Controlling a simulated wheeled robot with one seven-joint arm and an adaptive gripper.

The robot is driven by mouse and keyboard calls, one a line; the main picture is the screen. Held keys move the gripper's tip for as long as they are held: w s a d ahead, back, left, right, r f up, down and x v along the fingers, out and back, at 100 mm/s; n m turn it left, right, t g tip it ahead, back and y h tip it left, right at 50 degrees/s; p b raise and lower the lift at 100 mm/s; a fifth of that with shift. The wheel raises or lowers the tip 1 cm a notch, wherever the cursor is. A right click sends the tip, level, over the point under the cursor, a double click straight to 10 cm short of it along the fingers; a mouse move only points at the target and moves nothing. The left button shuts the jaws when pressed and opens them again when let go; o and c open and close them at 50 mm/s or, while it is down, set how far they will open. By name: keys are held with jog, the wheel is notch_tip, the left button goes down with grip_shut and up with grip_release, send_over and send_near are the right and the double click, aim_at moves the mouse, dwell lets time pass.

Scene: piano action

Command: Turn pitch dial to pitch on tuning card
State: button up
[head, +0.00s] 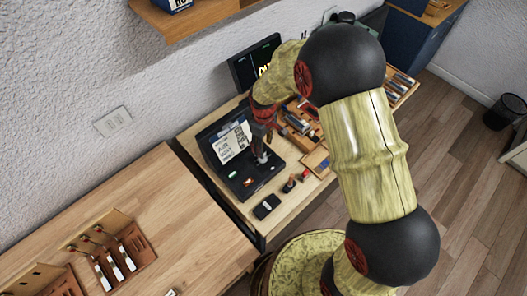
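A black open case or device (241,187) sits on the work table by the wall. A white card with dark handwriting-like marks (229,147) stands against its raised back; the marks are too small to read. My gripper (262,159) reaches down over the right part of the device's flat base, at or just above its surface. The pitch dial cannot be made out; my gripper may cover it. Whether the fingers are open, shut or touching something is too small to tell.
A dark screen (254,62) stands behind my arm. A small black box (267,206) and small red-and-dark items (304,175) lie in front of the device. Tools and trays (299,122) crowd the table to the right. A wooden bench (150,205) at left holds a brown rack (135,243).

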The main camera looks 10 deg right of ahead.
jog(key=shift+r, duration=2.25)
jog(key=s+d+r+m+t+b, duration=0.2)
jog(key=s+d+r+m+b, duration=0.2)
jog(key=s+r, duration=0.4)
jog(key=s+d+r+m+t+b, duration=0.3)
jog(key=s+d+r+m+b, duration=0.2)
jog(key=s, duration=1)
notch_tip(320, 180, up, 4)
jog(key=d+b, duration=0.1)
jog(key=b, duration=0.2)
jog(key=shift+d+t, duration=0.3)
